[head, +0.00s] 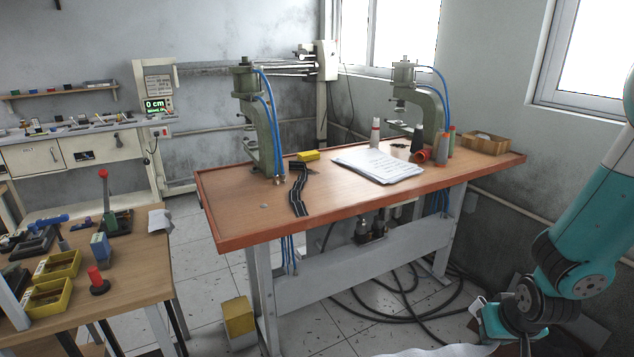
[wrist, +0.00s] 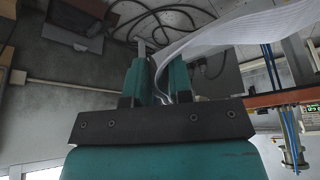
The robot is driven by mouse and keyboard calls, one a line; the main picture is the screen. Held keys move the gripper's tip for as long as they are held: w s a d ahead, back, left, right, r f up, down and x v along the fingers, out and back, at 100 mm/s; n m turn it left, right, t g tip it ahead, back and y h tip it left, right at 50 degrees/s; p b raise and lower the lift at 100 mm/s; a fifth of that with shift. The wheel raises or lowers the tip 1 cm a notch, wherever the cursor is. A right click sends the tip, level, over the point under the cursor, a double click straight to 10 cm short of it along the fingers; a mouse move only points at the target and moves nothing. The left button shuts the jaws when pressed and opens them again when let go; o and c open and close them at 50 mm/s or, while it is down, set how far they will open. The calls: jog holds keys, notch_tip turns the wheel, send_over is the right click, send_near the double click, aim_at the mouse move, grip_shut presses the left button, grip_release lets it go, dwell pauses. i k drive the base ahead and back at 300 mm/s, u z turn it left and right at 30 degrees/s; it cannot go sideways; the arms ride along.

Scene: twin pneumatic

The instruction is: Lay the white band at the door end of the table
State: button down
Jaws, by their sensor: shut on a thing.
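The white band (wrist: 235,38) is a long, limp white strip with faint lines along it. In the wrist view it runs from between my fingers up and to the right. My gripper (wrist: 158,78) is shut on its end. In the head view my gripper (head: 488,320) is low at the right, in front of the table and below its top. Part of the white band (head: 440,351) shows at the bottom edge there, and the rest is out of frame. The table (head: 235,205) has a brown top with a red-brown edge. No door is in view.
A dark striped band (head: 298,192) lies near the table's left end, beside a green press (head: 262,125). A paper stack (head: 378,166), a second press (head: 432,100), cones (head: 440,148) and a wooden box (head: 485,143) stand farther right. The front left top is mostly clear.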

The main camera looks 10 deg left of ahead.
aim_at(216, 188)
jog(key=z, duration=0.95)
jog(key=i, duration=1.2)
jog(key=u, duration=1.65)
